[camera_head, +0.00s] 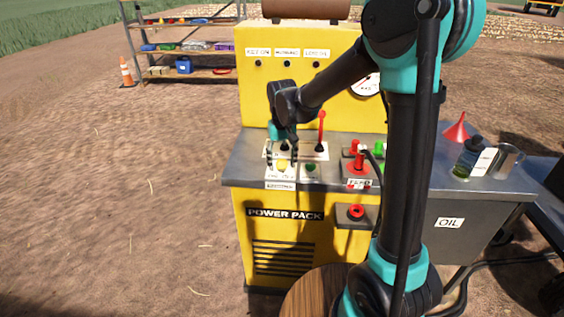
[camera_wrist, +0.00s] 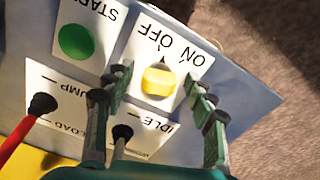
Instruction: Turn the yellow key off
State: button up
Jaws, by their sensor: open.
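The yellow key (camera_wrist: 158,82) is a rounded knob on a white plate (camera_wrist: 130,75) with ON and OFF printed on it, seen turned around in the wrist view. A small dark mark shows at the knob's edge near the lettering; I cannot tell which word it points to. In the head view the key (camera_head: 282,166) sits near the front edge of the control top, partly hidden by my gripper (camera_head: 283,152). My gripper (camera_wrist: 158,95) is open. Its two fingers reach down on either side of the key, with gaps visible between them and the knob.
A green START button (camera_wrist: 76,42) sits beside the key's plate. A black-knobbed lever (camera_wrist: 122,132) is close to my fingers, and a red lever (camera_head: 321,128) stands nearby. A red control (camera_head: 361,160) is to the right. The yellow power pack (camera_head: 255,90) rises behind.

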aim_at(282, 161)
jog(key=shift+c, duration=0.3)
jog(key=c, duration=1.1)
jog(key=shift+n, duration=1.4)
jog(key=o, duration=1.2)
jog(key=shift+c, duration=0.2)
jog(key=shift+r, duration=0.15)
notch_tip(282, 161, up, 12)
